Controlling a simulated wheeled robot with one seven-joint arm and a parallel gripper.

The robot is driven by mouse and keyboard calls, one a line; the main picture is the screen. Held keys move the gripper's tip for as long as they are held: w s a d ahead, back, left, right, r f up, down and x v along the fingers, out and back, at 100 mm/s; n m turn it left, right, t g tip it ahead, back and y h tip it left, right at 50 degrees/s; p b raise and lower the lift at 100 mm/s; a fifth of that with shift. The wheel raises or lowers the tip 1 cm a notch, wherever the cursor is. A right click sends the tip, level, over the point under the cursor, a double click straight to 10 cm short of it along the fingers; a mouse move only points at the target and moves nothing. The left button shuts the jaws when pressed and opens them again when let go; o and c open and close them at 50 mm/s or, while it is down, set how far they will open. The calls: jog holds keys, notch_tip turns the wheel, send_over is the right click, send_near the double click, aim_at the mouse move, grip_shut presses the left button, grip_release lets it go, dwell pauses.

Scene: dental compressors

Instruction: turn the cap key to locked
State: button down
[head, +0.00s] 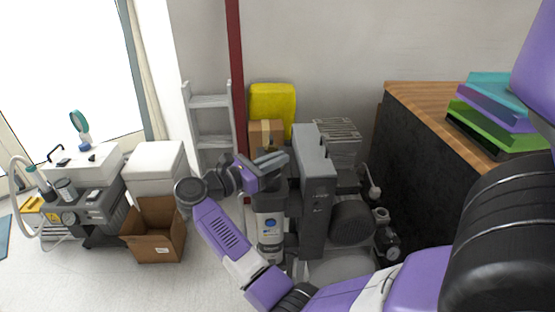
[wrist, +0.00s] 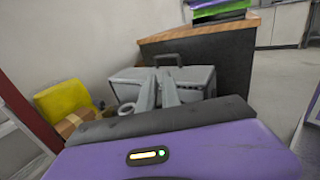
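My gripper (head: 272,164) is at the upper middle of the head view, above a dark-topped white canister (head: 269,226) and left of the tall grey compressor cabinet (head: 316,170). Its two grey fingers lie close together, with nothing seen between them. In the wrist view the fingers (wrist: 158,88) point toward a grey box-shaped unit with a dark handle (wrist: 188,58). A pale ring-shaped part (wrist: 126,109) shows just left of the fingers; I cannot tell whether it belongs to the cap key. I cannot clearly make out the cap key in either view.
A wood-topped dark counter (head: 430,140) with stacked coloured trays stands at the right. A yellow case (head: 272,104), a cardboard box and a grey step ladder (head: 210,115) stand behind. An open carton (head: 157,232) and dental equipment are at the left. The floor at the front left is clear.

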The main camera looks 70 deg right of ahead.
jog(key=c, duration=1.5)
grip_release()
jog(key=shift+c, duration=0.2)
jog(key=v, duration=0.7)
jog(key=shift+w+a, duration=0.25)
jog(key=shift+a, duration=0.1)
